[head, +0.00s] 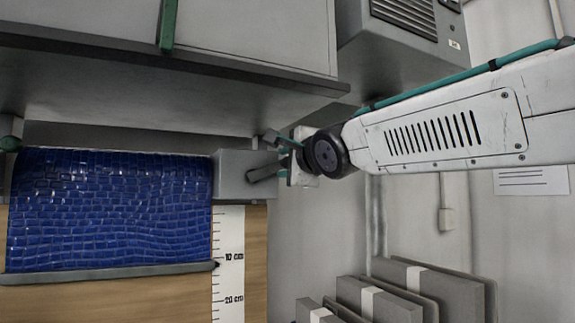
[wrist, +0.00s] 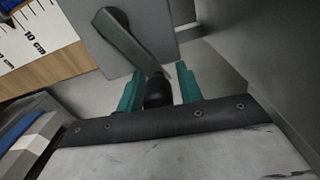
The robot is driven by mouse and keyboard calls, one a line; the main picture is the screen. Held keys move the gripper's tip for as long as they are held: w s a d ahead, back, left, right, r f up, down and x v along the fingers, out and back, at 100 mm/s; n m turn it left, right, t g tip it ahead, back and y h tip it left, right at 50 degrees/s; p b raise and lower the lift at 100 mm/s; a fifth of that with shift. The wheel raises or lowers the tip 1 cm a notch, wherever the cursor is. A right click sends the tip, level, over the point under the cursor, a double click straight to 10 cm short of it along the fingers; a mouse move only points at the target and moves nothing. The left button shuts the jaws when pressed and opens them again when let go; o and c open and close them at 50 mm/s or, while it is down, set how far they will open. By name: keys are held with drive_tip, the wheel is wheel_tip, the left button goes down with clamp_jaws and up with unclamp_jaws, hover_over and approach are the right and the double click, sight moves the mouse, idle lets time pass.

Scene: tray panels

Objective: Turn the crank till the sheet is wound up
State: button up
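The blue tiled sheet (head: 110,208) hangs from a roller at the left of the head view. Its grey bottom bar (head: 105,273) lies slightly past the 10 cm mark of the ruler (head: 229,280). A grey housing (head: 232,176) sits at the sheet's right end. From it the crank arm (head: 264,173) sticks out to the right, up to my gripper (head: 288,153). In the wrist view the crank arm (wrist: 132,42) runs down to a dark knob (wrist: 158,92). The knob is mostly hidden in the head view.
A large grey cabinet (head: 160,85) overhangs the crank and roller, close above my gripper. A vented grey box (head: 400,55) is at the upper right. Grey boxes (head: 375,300) stand below right. The space directly below my gripper looks clear.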

drive_tip(key=shift+o, duration=0.5)
drive_tip(key=shift+a, duration=0.1)
drive_tip(key=shift+s, duration=0.1)
drive_tip(key=v, duration=0.7)
drive_tip(key=shift+s+d, duration=0.25)
drive_tip(key=shift+s, duration=0.05)
